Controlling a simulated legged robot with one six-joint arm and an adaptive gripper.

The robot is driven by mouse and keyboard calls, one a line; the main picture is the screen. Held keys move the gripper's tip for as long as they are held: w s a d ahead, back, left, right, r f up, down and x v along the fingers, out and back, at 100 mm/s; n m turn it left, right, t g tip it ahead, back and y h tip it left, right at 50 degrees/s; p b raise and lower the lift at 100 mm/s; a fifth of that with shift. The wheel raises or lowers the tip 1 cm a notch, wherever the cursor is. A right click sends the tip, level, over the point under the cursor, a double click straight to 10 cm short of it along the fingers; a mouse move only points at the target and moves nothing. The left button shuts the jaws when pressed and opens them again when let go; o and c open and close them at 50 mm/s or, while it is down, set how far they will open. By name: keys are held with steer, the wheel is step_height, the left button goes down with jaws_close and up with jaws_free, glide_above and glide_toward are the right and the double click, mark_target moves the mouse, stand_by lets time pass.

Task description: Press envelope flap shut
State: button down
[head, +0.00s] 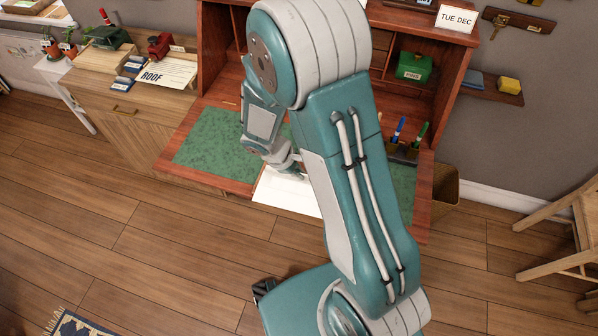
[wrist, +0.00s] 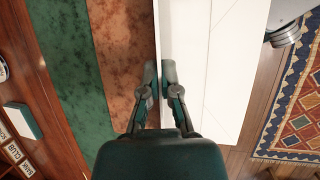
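The white envelope (head: 284,194) lies on the fold-down desk at its front edge, partly hidden behind my arm in the head view. In the wrist view the envelope (wrist: 225,70) is a broad white sheet with faint fold lines. My gripper (wrist: 160,75) is at the envelope's long edge, its two fingertips close together with a narrow gap at that edge. I cannot tell whether they pinch the paper or only sit over it. In the head view my gripper (head: 297,168) is low over the envelope. The flap's exact position is unclear.
A green desk mat (head: 212,150) covers the desk. Pens (head: 398,130) stand in a holder at the right, near a green box (head: 413,68) in the bookcase. A side cabinet (head: 130,115) stands left, a wooden chair (head: 560,235) right.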

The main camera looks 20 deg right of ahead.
steer(key=shift+s, duration=0.1)
steer(key=shift+s+a+f+m+t+h, duration=0.15)
steer(key=shift+s+a+m+t+h, duration=0.1)
steer(key=shift+t+h, duration=0.4)
steer(key=shift+s+a+f+m+t+h, duration=0.2)
steer(key=shift+t+h, duration=0.25)
steer(key=shift+t, duration=0.3)
steer(key=shift+s+a+f+m+t+h, duration=0.1)
steer(key=shift+s+f+m+t+h, duration=0.1)
steer(key=shift+t+h, duration=0.3)
steer(key=shift+s+a+f+m+t+h, duration=0.15)
steer(key=shift+t+h, duration=0.25)
steer(key=shift+t, duration=0.2)
steer(key=shift+d, duration=0.1)
steer(key=c, duration=0.9)
jaws_free()
steer(key=shift+o, duration=0.2)
steer(key=shift+v, duration=4)
